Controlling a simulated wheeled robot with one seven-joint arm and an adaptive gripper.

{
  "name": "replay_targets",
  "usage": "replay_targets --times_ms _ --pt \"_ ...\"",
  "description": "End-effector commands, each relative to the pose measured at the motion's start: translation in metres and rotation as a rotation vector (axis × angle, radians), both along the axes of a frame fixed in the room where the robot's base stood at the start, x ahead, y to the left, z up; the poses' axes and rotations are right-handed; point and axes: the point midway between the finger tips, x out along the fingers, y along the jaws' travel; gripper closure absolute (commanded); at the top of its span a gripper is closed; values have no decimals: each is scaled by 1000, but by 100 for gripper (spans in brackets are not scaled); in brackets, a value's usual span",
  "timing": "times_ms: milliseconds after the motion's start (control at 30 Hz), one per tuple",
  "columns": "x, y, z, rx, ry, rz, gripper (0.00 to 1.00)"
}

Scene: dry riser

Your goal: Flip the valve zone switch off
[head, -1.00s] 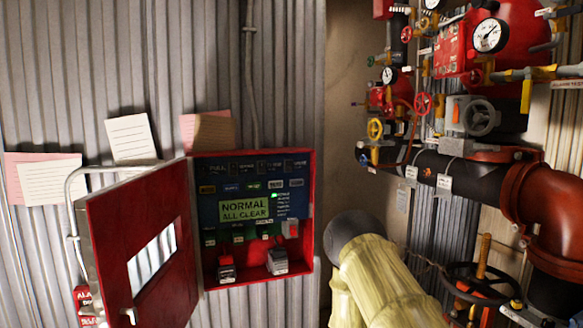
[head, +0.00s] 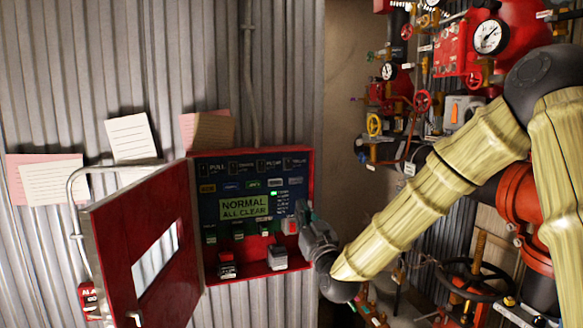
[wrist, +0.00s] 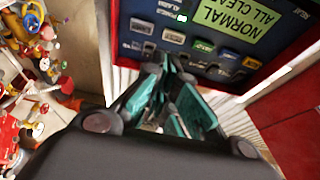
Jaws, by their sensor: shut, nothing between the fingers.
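The red alarm panel (head: 310,170) hangs on the corrugated wall, with a lit green display (head: 244,207) reading NORMAL ALL CLEAR. A row of small switches sits below the display. The rightmost one (head: 289,225) looks pale and reddish; the print is too small to tell which is the valve zone switch, or its position. My gripper (head: 301,214) is shut and empty at the panel's right edge, close to that rightmost switch; contact cannot be told. In the wrist view the teal fingers (wrist: 172,68) point at the panel face (wrist: 215,75) and hide part of it.
The panel's red door (head: 110,240) stands open to the left. Two boxy devices (head: 278,257) sit at the panel's bottom. Red pipes, gauges (head: 490,37) and valve wheels (head: 375,124) crowd the right side, behind my arm. Papers (head: 128,138) are on the wall.

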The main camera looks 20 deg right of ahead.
Motion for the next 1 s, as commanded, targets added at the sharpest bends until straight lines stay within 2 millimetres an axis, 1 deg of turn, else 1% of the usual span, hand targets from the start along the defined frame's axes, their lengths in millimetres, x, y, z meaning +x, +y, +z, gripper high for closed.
replay_targets --times_ms 33,100,200,300,667,767,867,1000 --pt "-1 -4 22 3 -42 -8 100" --pt "-2 -8 43 5 -87 -16 100" --pt "-3 -11 59 6 -121 -23 100" --pt "-4 -12 64 5 -131 -26 100" --pt "-1 -11 65 5 -129 -25 100" --pt "6 -11 70 5 -129 -25 100" --pt "18 -11 77 5 -130 -26 100" --pt "38 -10 88 5 -130 -26 100"
